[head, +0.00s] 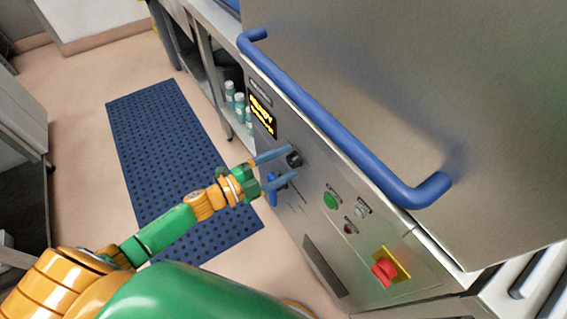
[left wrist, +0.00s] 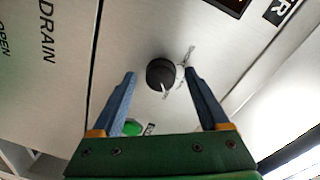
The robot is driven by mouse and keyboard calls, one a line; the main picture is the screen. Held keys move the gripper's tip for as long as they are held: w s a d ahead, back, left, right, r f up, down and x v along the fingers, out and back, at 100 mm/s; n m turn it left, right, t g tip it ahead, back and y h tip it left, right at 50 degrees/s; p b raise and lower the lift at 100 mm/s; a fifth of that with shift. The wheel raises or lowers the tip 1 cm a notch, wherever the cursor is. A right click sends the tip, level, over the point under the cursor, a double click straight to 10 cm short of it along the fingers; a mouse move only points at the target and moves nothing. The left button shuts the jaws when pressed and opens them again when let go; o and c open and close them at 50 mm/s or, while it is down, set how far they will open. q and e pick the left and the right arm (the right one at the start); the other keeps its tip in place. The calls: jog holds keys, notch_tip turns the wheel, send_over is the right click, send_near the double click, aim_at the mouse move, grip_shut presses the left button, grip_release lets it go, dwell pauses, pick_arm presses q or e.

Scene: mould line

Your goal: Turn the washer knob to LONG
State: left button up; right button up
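The washer knob (head: 294,159) is a small black round knob on the steel front panel. It also shows in the left wrist view (left wrist: 160,72), with a white pointer mark at its lower edge there. The lettering around it is too blurred or hidden to read. My left gripper (head: 291,162) is open, its two blue fingers pointing at the panel. In the left wrist view the knob shows between the fingertips (left wrist: 160,73), with a visible gap on each side. I cannot tell how far the tips are from the panel. My right gripper is not in view.
A lit display (head: 262,114), a green button (head: 330,200) and a red emergency stop (head: 384,271) share the panel. A long blue bar handle (head: 340,130) juts out above. A blue mat (head: 165,140) lies on the floor.

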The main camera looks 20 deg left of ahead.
pick_arm(q)
jog(key=v, duration=0.7)
jog(key=shift+s, duration=0.1)
jog(key=s+a+f+n+g+y+p, duration=0.1)
jog(key=s+a+f+n+y+p, duration=0.15)
jog(key=a+f+n+y, duration=0.3)
jog(key=s+a+f+n+g+y+p, duration=0.2)
jog(key=f+n+y+p, duration=0.15)
jog(key=f+n, duration=0.4)
jog(key=s+d+f+n+g+p, duration=0.1)
jog(key=s+d+f+g, duration=0.1)
jog(key=s, duration=0.6)
jog(key=s+d+f+n+g+y+p, duration=0.1)
jog(key=s+d+f+n+g, duration=0.1)
jog(key=s+f+g, duration=0.2)
jog(key=s+d+f+n+g+y+p, duration=0.1)
jog(key=s+d+f+n+g, duration=0.1)
jog(key=s+f, duration=0.5)
jog(key=s+g, duration=0.1)
jog(key=s, duration=0.4)
